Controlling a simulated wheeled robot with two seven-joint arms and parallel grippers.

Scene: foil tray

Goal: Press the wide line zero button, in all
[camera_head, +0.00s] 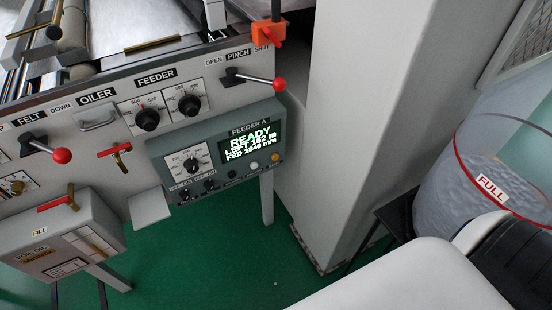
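A grey-green control box (166,150) labelled FEEDER A is on the front of the machine. Its lit display (251,143) reads READY, LEFT 162 m, FED 1840 mm. Below the display are a white round button (254,166) and an amber round button (276,157). Small dark controls (210,185) sit further left along the same lower edge, below a dial (191,164). The small labels there are too small to read, so I cannot tell which button is line zero. Neither gripper is in view.
Above the box, a lever with a red ball (279,84) sticks out under OPEN PINCH SHUT. Another red-ball lever (62,155) is at left. A grey pillar (365,110) stands right of the box. A clear bin (490,150) marked FULL is far right. Green floor (220,250) is open below.

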